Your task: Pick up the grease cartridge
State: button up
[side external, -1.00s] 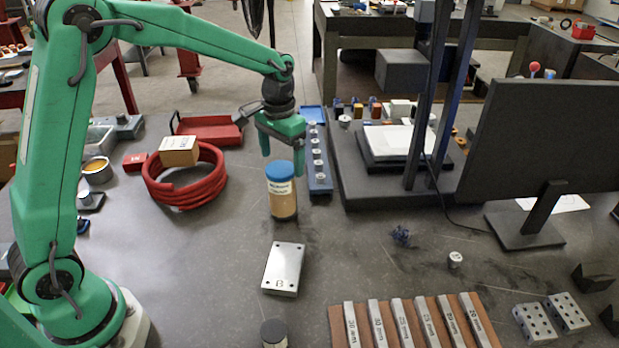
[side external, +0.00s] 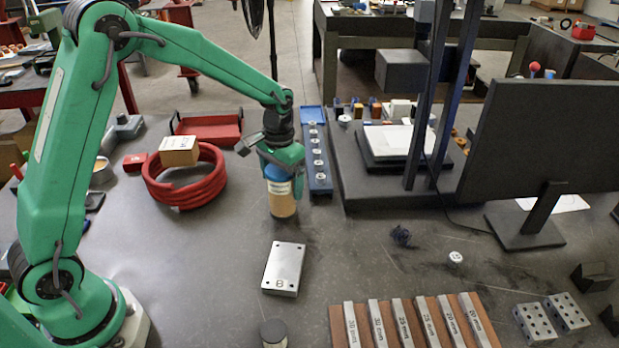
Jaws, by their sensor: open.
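The grease cartridge (side external: 282,201) is a tan cylinder with a blue top and a pale blue label. It stands upright on the dark table, near the middle of the side external view. My gripper (side external: 281,187) is open, pointing down, with its green fingers lowered around the upper part of the cartridge. One finger shows at the cartridge's right side and one at its upper left. The fingers and palm hide most of the blue top. I cannot tell whether either finger touches it.
A red hose coil (side external: 186,190) with a cardboard box (side external: 179,151) lies left of the cartridge. A blue rail (side external: 318,165) stands close on the right. A metal plate (side external: 284,268) lies in front. A red tray (side external: 209,129) is behind. Table at front left is clear.

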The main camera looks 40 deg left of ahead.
jog(key=shift+f, duration=0.45)
jog(key=c, duration=1.4)
jog(key=shift+o, duration=0.2)
jog(key=shift+r, duration=0.2)
jog(key=shift+r, duration=0.6)
jog(key=r, duration=0.3)
jog(key=shift+s+d, duration=0.2)
jog(key=shift+d, duration=0.2)
jog(key=s+d+r, duration=0.6)
jog(key=d, duration=0.3)
jog(key=shift+r, duration=0.25)
